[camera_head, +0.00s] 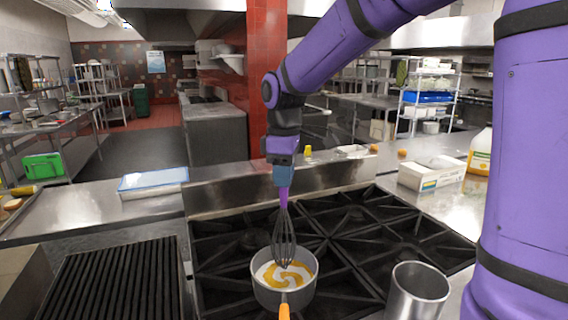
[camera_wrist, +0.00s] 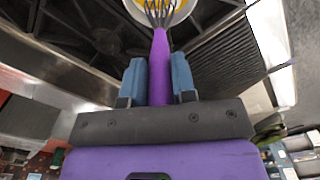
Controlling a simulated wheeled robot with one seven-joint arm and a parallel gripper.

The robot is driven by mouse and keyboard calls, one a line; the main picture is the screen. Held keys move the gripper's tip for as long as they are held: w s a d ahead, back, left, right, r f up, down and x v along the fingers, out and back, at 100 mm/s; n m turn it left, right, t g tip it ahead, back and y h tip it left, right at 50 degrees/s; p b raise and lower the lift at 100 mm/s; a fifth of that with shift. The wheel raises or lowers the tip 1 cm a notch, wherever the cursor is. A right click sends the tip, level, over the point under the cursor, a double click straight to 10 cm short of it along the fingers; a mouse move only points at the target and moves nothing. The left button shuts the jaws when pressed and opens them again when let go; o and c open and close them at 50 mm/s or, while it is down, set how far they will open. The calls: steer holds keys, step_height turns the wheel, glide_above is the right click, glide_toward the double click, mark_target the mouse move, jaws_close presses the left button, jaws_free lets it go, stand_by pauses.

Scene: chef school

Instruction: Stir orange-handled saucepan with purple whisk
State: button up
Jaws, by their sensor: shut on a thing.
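The saucepan (camera_head: 268,297) stands on the stove, its orange handle (camera_head: 284,311) pointing toward the bottom of the head view. It holds a white and yellow-orange swirled content (camera_head: 268,273). My gripper (camera_head: 284,178) is above the pan, shut on the purple handle of the whisk (camera_head: 284,196). The whisk hangs upright with its dark wire loops down in the pan, their lower end over or in the content; I cannot tell the exact depth. In the wrist view the blue fingers (camera_wrist: 159,80) sit on both sides of the purple handle (camera_wrist: 160,55), and the pan rim shows at the top.
Black burner grates (camera_head: 355,232) surround the pan. A metal pot (camera_head: 417,290) stands to its right, near the front. A ribbed grill (camera_head: 112,283) lies to the left. A white box (camera_head: 430,175) and a jug (camera_head: 481,152) stand on the right counter.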

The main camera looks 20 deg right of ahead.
mark_target(285, 195)
steer(key=shift+f, duration=2.65)
steer(key=shift+d, duration=0.1)
